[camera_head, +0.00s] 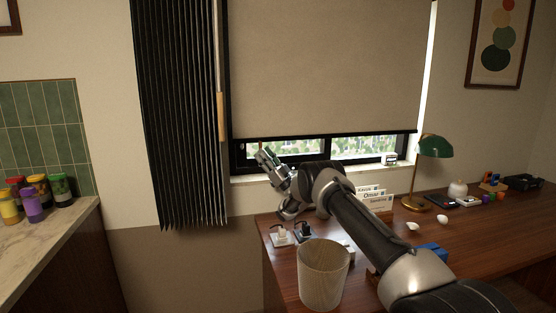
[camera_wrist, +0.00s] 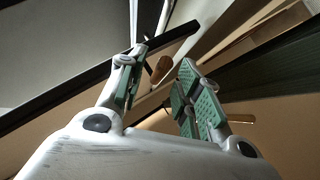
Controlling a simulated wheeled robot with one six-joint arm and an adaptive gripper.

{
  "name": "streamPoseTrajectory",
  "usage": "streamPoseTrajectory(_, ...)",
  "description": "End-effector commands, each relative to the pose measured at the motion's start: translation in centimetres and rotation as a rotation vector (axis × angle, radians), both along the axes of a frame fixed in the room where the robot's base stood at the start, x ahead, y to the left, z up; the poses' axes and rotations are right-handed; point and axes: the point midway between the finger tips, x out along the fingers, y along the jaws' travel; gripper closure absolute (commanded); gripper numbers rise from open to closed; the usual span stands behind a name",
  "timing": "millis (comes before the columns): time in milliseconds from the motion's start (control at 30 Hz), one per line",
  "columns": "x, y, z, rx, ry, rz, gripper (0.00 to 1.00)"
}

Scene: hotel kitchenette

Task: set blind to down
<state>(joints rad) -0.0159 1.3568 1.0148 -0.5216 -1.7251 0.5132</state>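The beige roller blind (camera_head: 325,65) covers most of the window. Its dark bottom bar (camera_head: 330,134) hangs level above a strip of uncovered glass (camera_head: 350,147). My gripper (camera_head: 263,155) is just below the bar, towards its left end. In the wrist view my gripper (camera_wrist: 164,58) has its green-padded fingers spread apart. A small brown wooden knob (camera_wrist: 160,69) shows between the fingers, with no clear contact. The blind (camera_wrist: 50,45) and its dark bar (camera_wrist: 60,92) also cross the wrist view on the left.
A dark pleated curtain (camera_head: 178,120) hangs left of the window, beside a wooden handle (camera_head: 221,117). A counter with jars (camera_head: 32,200) stands at left.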

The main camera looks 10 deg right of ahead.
Motion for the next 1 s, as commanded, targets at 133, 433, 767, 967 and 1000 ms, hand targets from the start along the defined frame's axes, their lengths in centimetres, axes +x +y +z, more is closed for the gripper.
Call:
streamPoseTrajectory(133, -1.9, -2.2, -1.1, 0.000, 0.002, -0.004, 0.66)
streamPoseTrajectory(433, -7.1, -7.2, -1.1, 0.000, 0.001, -0.002, 0.66)
streamPoseTrajectory(767, -9.3, -9.3, -1.1, -0.001, -0.001, -0.001, 0.66)
streamPoseTrajectory(967, -9.3, -9.3, -1.1, -0.001, -0.001, -0.001, 0.66)
streamPoseTrajectory(1000, -9.3, -9.3, -1.1, -0.001, -0.001, -0.001, 0.62)
